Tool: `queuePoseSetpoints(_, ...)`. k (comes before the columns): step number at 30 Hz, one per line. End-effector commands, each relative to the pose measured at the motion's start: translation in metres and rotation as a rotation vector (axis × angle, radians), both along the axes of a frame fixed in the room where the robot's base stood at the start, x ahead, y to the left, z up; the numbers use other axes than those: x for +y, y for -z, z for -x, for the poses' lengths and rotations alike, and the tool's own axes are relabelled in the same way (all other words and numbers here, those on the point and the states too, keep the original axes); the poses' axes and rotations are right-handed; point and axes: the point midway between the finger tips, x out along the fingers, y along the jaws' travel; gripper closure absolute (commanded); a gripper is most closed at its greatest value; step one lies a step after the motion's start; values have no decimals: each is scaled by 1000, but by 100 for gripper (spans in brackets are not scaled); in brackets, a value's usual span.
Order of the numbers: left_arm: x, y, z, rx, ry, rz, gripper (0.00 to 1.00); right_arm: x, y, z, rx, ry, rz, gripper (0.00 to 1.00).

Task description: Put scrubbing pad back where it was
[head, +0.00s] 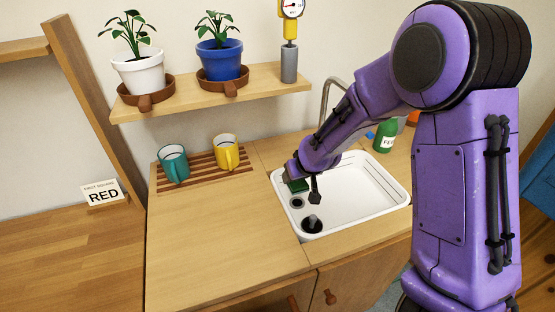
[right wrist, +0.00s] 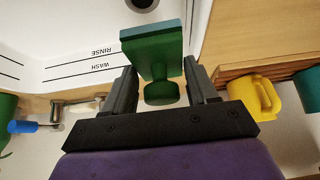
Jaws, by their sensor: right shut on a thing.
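The scrubbing pad (right wrist: 152,50) is a green block with a round green knob handle and a paler bluish-green face. My right gripper (right wrist: 160,92) is shut on its handle; the pad sticks out beyond the fingers. In the head view, the pad (head: 298,186) shows as a small green patch below my right gripper (head: 302,180), at the back left corner of the white sink (head: 365,205). My wrist partly hides it there. I cannot tell whether the pad touches the sink. My left gripper is not in view.
The sink has printed lines marked RINSE and WASH (right wrist: 100,68). A dark round fitting (head: 312,224) is at its front left. Teal (head: 173,163) and yellow (head: 226,152) mugs stand on a slatted rack (head: 200,170). The left counter (head: 215,230) is clear.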

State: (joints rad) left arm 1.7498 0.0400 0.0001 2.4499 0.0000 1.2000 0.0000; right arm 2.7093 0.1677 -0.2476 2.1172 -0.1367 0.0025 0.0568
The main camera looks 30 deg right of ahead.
Motion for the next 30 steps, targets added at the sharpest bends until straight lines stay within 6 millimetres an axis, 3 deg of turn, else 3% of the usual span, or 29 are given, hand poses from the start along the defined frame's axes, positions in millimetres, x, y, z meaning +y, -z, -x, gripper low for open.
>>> queuePoseSetpoints(4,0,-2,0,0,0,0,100,-11,0,-20,-2,12,0,71)
queuePoseSetpoints(15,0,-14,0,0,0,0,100,-33,0,-114,0,10,1,71)
queuePoseSetpoints(28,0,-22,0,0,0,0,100,-48,0,-174,-2,9,0,71)
queuePoseSetpoints(30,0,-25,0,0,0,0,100,-47,10,-173,3,10,-1,71)
